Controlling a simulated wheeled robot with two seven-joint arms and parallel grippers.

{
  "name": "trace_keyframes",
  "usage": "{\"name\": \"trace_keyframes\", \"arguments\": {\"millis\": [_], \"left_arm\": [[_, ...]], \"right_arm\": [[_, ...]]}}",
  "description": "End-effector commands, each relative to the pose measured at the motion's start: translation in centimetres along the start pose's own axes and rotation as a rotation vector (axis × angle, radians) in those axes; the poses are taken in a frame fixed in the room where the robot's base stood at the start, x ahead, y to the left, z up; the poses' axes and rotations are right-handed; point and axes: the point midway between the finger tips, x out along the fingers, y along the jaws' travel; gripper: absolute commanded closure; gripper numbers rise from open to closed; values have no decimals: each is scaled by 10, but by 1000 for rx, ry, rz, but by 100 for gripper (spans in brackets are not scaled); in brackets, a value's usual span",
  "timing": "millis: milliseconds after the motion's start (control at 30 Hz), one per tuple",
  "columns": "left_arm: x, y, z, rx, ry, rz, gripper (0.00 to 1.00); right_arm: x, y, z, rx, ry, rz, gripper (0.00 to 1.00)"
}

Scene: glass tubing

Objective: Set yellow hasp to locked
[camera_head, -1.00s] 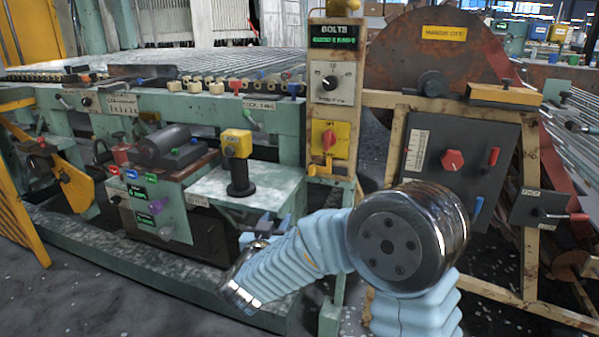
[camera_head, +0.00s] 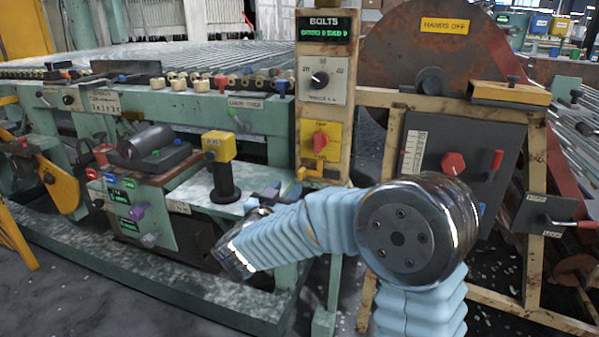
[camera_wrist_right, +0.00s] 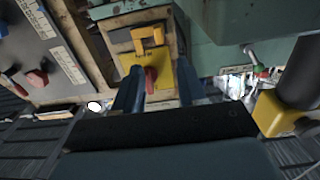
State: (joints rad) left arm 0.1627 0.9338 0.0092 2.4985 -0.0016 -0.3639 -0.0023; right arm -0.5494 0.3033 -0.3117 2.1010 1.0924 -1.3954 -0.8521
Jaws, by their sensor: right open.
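The yellow hasp (camera_head: 312,173) is low on the cream upright post, under the yellow plate (camera_head: 334,142) with a red knob (camera_head: 320,141). The upper arm of my right gripper hides none of it, but it is small here. In the right wrist view the hasp (camera_wrist_right: 149,35) is a squared yellow loop beyond the yellow plate. My right gripper (camera_head: 268,194) is open, left of and below the hasp in the head view. In the wrist view its two blue fingers (camera_wrist_right: 157,88) stand apart, with the red knob seen between them. The hasp's lock position cannot be told. My left gripper is out of view.
A yellow-topped black post (camera_head: 221,160) stands on the pale green shelf left of my gripper. A dark panel with a red knob (camera_head: 453,163) is to the right. The green bench (camera_head: 180,115) runs behind.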

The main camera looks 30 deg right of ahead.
Motion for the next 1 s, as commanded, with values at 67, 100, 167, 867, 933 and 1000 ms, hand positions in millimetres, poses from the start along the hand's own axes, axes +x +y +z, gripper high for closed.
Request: {"name": "trace_keyframes", "arguments": {"millis": [67,100,167,867,933,1000], "left_arm": [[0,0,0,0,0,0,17],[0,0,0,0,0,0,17],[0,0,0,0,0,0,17],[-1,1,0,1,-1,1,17],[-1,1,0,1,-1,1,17],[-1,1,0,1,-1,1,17]], "right_arm": [[20,1,0,-2,1,4,60],[30,1,0,-1,0,4,60],[44,1,0,-1,1,3,60],[99,0,0,-1,0,-1,61],[99,0,0,-1,0,-1,72],[99,0,0,-1,0,-1,83]]}}
